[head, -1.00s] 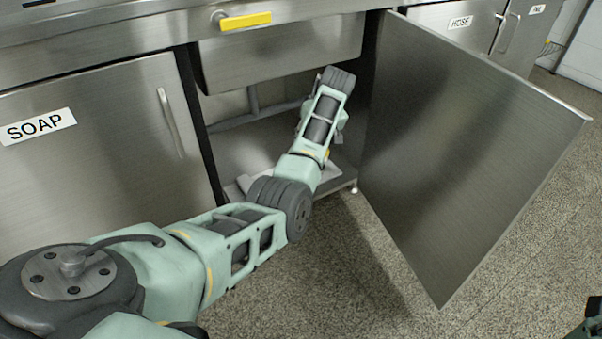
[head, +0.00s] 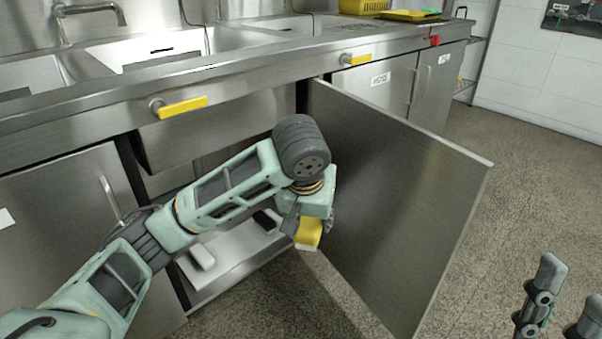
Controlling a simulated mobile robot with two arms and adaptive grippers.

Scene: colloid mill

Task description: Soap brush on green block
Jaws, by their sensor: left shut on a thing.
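My left gripper (head: 310,218) is shut on a yellow thing with a pale lower edge (head: 308,234), which looks like the brush. It holds this in the air in front of the open cabinet, beside the inner side of the open door. The gripper's wrist hides part of the yellow thing.
The open cabinet door (head: 405,190) stands out to the right. A white block-like thing (head: 202,257) and a dark thing (head: 266,221) lie on the cabinet's pale floor (head: 228,262). Above are a steel counter with sinks (head: 180,47), a yellow handle (head: 182,107) and a yellow basket (head: 362,6).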

